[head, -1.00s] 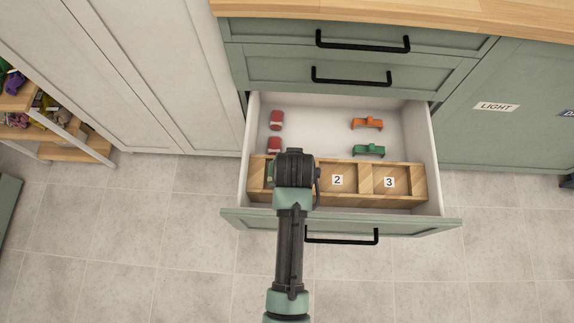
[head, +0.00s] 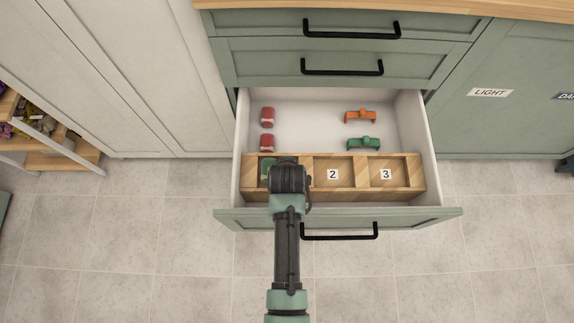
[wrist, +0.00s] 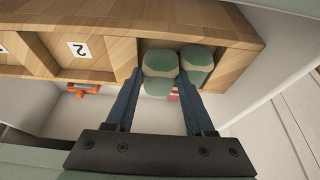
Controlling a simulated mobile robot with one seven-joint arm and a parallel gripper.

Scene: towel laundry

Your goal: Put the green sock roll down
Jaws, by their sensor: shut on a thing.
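My gripper (wrist: 159,73) is shut on a green sock roll (wrist: 157,84) with a paler band, held between its two blue fingers in the wrist view. The roll is at the mouth of the leftmost compartment of the wooden organizer (wrist: 115,50); I cannot tell whether it touches the bottom. A second green sock roll (wrist: 197,57) sits right beside it in that compartment. In the head view a green roll (head: 265,170) shows there, left of my gripper (head: 288,178), which hides the rest. Compartments 2 (head: 333,162) and 3 (head: 388,162) look empty.
The organizer lies along the front of an open drawer (head: 300,140). Behind it are two red rolls (head: 267,117) (head: 267,142), an orange piece (head: 361,116) and a green piece (head: 363,144). The drawer walls and front are close around my gripper.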

